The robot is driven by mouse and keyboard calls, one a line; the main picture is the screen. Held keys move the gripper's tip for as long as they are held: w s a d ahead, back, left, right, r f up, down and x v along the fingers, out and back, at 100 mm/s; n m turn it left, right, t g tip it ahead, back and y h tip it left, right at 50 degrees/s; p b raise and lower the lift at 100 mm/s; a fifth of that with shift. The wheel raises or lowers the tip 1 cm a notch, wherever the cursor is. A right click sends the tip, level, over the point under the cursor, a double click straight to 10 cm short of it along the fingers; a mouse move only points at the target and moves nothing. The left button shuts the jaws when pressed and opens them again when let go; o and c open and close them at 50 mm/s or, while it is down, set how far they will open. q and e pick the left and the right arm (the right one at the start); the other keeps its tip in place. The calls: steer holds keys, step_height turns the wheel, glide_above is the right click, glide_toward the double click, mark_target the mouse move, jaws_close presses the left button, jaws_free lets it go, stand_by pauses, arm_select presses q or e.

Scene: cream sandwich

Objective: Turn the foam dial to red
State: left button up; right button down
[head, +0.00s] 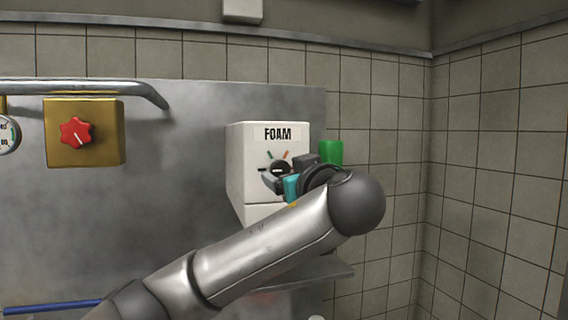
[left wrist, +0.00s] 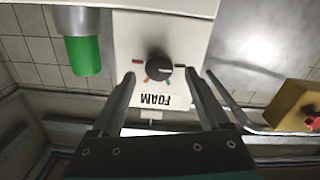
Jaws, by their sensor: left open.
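The white foam box (head: 240,165) is on the steel panel, with the label FOAM above a black dial (head: 279,168). In the left wrist view the box appears upside down, and the dial (left wrist: 158,64) lies between my two fingers. Its white pointer line is turned toward the black mark (left wrist: 180,66). A red mark (left wrist: 138,62) is on the opposite side, with orange and green marks between. My left gripper (left wrist: 160,76) is open, fingers on either side of the dial; I cannot tell whether they touch it. In the head view, my gripper partly covers the dial.
A green cylinder (head: 331,152) stands just right of the foam box, close to my gripper. A yellow box with a red knob (head: 77,133) is on the panel at left, under a metal rail (head: 100,86). A tiled wall corner is at right.

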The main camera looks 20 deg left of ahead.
mark_target(280, 169)
arm_select(q)
steer(key=shift+p+x, duration=0.3)
steer(key=shift+x, duration=1)
steer(key=shift+c, duration=0.2)
jaws_close()
